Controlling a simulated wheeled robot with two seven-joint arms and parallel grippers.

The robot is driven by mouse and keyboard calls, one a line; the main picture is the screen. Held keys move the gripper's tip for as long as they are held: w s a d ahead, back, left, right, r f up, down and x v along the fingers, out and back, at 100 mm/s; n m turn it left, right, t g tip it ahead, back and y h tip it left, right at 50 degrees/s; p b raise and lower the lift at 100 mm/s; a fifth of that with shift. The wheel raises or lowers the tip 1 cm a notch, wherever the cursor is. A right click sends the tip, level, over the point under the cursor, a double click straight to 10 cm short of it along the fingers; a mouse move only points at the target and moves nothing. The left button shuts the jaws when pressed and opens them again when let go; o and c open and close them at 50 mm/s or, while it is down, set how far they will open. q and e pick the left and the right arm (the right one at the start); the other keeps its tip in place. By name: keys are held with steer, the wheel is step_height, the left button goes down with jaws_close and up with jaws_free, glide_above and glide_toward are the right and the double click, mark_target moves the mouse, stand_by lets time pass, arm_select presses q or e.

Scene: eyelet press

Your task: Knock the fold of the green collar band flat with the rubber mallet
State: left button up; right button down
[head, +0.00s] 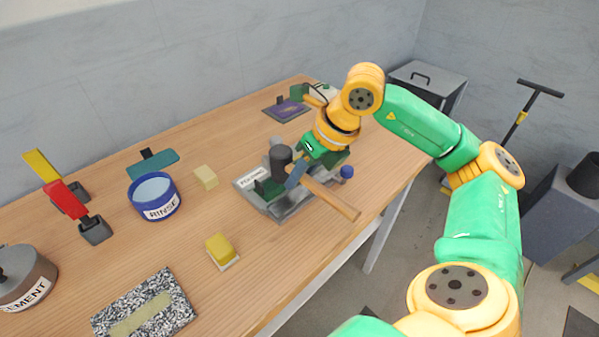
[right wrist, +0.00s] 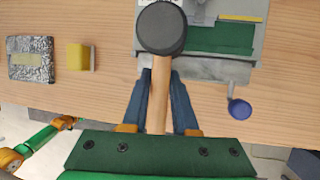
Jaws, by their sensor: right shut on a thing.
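The rubber mallet has a black head (head: 281,158) and a pale wooden handle (head: 335,200). My right gripper (head: 299,174) is shut on the handle, above the grey folding station (head: 290,207). In the right wrist view, the mallet head (right wrist: 163,27) is just beyond the blue fingers and the handle (right wrist: 158,95) runs between them. The green collar band (right wrist: 222,38) lies on the station, beside the mallet head in that view. In the head view the mallet and gripper partly cover it. I cannot tell whether the head touches anything. My left gripper is not in view.
A blue-handled knob (head: 347,172) stands at the station's right side. The table's front edge is close to the station.

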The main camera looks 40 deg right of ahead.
step_height(320, 180, down, 4)
steer(key=b, duration=0.4)
steer(key=shift+f, duration=0.2)
step_height(320, 180, up, 8)
steer(key=p, duration=0.7)
steer(key=shift+f, duration=0.15)
